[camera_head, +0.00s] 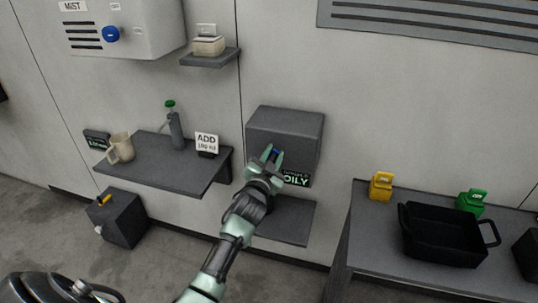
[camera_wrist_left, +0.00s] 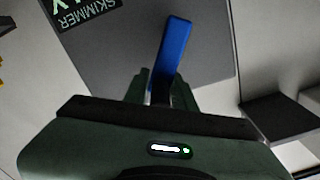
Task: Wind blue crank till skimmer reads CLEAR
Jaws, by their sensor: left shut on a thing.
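The skimmer is a grey box (camera_head: 285,122) on the wall. Its small display (camera_head: 297,180) reads OILY in green letters. In the left wrist view the display (camera_wrist_left: 85,12) shows partly, upside down, with the word SKIMMER. The blue crank (camera_wrist_left: 176,45) is a bar on the box front, slanting up between the fingers. My left gripper (camera_head: 268,158) is at the box front, shut on the crank; it also shows in the left wrist view (camera_wrist_left: 160,88). In the head view only a bit of blue shows between the fingers. My right gripper is not in view.
A shelf (camera_head: 165,165) at left holds a beige mug, a green-topped bottle and an ADD sign. A MIST box (camera_head: 150,25) with a blue knob hangs above. At right a table (camera_head: 365,225) carries a black tray (camera_head: 440,245) and yellow and green containers.

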